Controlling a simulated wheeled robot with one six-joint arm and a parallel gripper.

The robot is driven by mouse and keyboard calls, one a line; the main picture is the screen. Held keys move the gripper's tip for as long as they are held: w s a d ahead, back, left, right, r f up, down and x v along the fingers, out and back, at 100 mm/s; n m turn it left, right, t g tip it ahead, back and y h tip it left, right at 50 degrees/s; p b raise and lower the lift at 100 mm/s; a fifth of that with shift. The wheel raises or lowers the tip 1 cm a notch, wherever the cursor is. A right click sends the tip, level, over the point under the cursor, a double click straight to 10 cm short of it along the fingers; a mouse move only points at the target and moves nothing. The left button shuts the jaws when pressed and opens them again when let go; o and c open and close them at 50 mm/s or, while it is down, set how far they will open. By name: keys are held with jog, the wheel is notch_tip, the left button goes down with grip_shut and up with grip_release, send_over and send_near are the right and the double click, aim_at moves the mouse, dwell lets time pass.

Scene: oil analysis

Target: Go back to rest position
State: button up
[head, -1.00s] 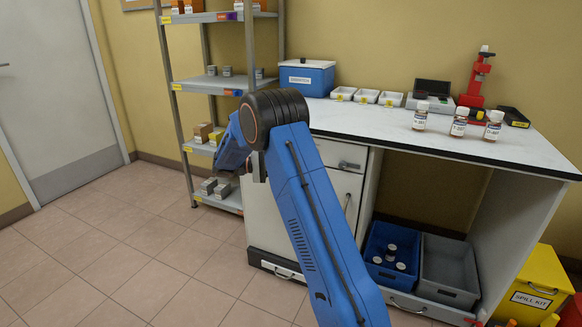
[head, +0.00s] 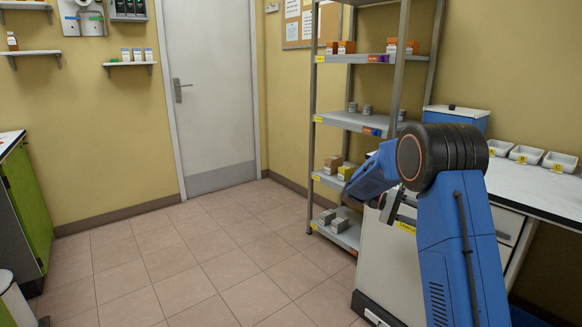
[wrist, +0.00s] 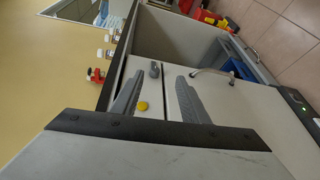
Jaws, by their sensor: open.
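My gripper (wrist: 160,77) shows in the wrist view with its two grey fingers apart and nothing held between them. A light cabinet front lies behind the fingers, with a small grey part and a yellow round spot near them. In the head view my blue arm is bent beside the white workbench (head: 535,190), its elbow in front of the bench's left end.
A metal shelf rack (head: 350,122) with boxes stands just behind my arm. A blue lidded box (head: 456,117) and white trays (head: 527,154) are on the bench. A green cabinet (head: 28,200) is at the far left. The tiled floor towards the door (head: 209,110) is clear.

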jog(key=s+a+r+n+t+y, duration=0.15)
jog(key=s+y, duration=0.25)
jog(key=s, duration=0.6)
jog(key=s+a+r+n+t+y, duration=0.1)
jog(key=s+a+r+t+y, duration=0.15)
jog(key=s, duration=0.85)
jog(key=s+a+f+n+t+y, duration=0.2)
jog(key=s+a+f+t+y, duration=0.2)
jog(key=s+a, duration=0.9)
jog(key=shift+s+a+f+t+y, duration=0.2)
jog(key=shift+s+f+t+y, duration=0.15)
jog(key=shift+s+t+y, duration=1.75)
jog(key=shift+n+t+h, duration=0.25)
jog(key=shift+t+h, duration=0.1)
jog(key=shift+t, duration=0.15)
